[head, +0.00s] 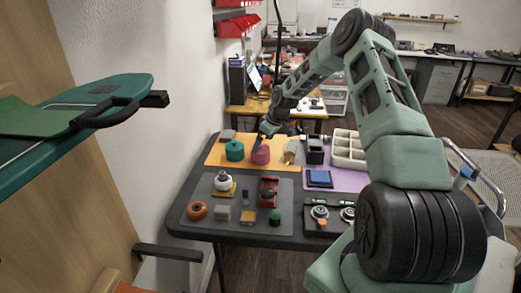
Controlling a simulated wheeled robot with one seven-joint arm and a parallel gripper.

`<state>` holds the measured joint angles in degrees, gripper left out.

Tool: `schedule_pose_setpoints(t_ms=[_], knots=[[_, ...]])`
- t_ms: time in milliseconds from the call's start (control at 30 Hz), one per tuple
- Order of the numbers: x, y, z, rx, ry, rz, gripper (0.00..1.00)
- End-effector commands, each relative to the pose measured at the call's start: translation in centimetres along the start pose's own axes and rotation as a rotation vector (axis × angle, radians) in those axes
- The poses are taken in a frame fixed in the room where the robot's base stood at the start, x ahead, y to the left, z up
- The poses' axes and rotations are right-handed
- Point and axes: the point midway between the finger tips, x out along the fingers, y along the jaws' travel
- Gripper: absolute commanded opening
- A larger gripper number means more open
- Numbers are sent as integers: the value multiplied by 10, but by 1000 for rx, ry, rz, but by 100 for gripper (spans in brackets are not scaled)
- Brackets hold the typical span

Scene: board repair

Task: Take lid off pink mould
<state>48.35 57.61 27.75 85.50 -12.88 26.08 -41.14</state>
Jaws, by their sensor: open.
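The pink mould (261,155) stands on the orange mat near the back of the dark table. It looks like a short pink cylinder; at this size I cannot tell its lid from its body. My gripper (258,143) is open, pointing down at the top of the pink mould, slightly to its left. I cannot tell whether the fingers touch the mould. A teal mould (235,151) stands just left of the pink one.
A white compartment tray (348,146) stands at the back right. A wall is close on the left.

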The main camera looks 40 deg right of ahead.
Motion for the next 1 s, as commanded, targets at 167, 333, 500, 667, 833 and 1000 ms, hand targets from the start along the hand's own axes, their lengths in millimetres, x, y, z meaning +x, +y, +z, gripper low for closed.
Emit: schedule_pose_setpoints(t_ms=[167,333,500,667,833,1000], knots=[[27,0,-3,0,-1,-3,96],[39,0,-3,-1,0,-1,96],[39,0,-3,-1,0,-1,96],[39,0,-3,-1,0,-1,63],[39,0,-3,-1,0,-1,49],[38,0,-4,-1,0,-1,49]])
